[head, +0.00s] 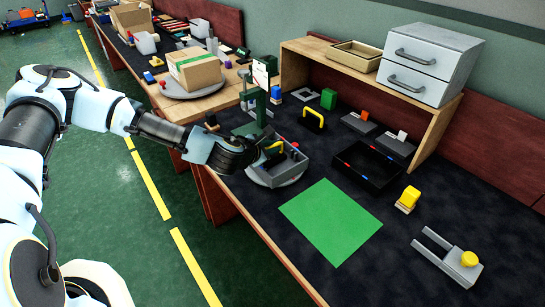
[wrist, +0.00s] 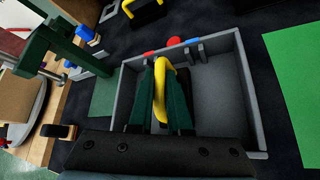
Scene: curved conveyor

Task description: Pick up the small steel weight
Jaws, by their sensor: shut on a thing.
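My gripper (wrist: 159,95) is down in a grey tray (wrist: 215,45), its two green fingers shut on the yellow handle (wrist: 160,75) of an item. The fingers hide the body of this item, so I cannot tell whether it is the small steel weight or whether it touches the tray floor. In the head view my gripper (head: 264,154) is at the left part of the tray (head: 281,176), and the yellow handle (head: 275,145) shows beside it. A second yellow-handled black block (head: 314,118) stands on the dark bench behind the tray.
Small red-and-blue-ended pieces (wrist: 172,42) sit at the tray's far wall. A green stand (head: 262,92) rises close behind my gripper. A green mat (head: 331,221) lies clear at the front right. A black open tray (head: 368,166) and a yellow-topped block (head: 408,198) are further right.

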